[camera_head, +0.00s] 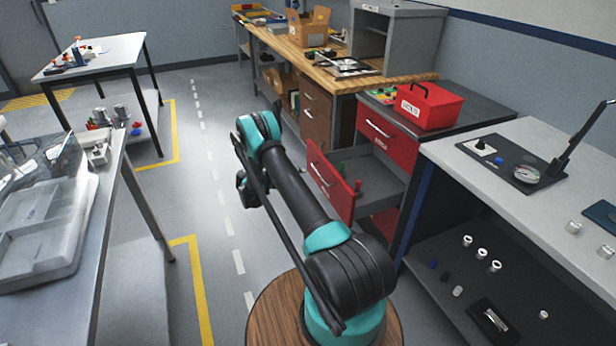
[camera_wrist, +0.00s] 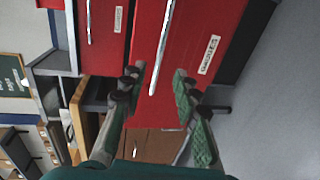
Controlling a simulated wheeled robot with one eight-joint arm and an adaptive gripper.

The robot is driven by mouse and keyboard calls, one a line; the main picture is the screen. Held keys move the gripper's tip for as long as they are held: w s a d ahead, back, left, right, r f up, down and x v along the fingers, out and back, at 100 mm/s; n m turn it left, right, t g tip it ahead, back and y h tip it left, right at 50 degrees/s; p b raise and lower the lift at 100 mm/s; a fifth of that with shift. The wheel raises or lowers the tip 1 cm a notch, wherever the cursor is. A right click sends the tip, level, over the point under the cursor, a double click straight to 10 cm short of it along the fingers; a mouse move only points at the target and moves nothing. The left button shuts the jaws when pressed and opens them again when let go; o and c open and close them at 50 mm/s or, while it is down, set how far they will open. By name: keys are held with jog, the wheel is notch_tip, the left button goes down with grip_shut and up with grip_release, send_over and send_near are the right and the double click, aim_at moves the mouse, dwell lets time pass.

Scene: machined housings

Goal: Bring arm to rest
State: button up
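My arm (camera_head: 295,190) reaches forward from its round wooden-topped base, bent at the elbow. My gripper (camera_head: 246,190) hangs at its far end over the aisle floor, left of the open red drawer (camera_head: 331,180) and apart from it; the arm partly hides it. In the wrist view my gripper (camera_wrist: 157,82) has its two green-and-black fingers spread with nothing held. A red drawer front (camera_wrist: 190,50) with a silver handle and a white label shows beyond the fingers.
The open drawer holds green and red items and juts into the aisle. A red toolbox (camera_head: 428,106) stands on the cabinet above. A grey bench (camera_head: 540,190) stands at right, and a table (camera_head: 75,310) with a clear plastic bin at left. The aisle (camera_head: 205,170) is clear.

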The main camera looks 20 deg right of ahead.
jog(key=shift+a+r, duration=0.15)
jog(key=shift+a, duration=0.55)
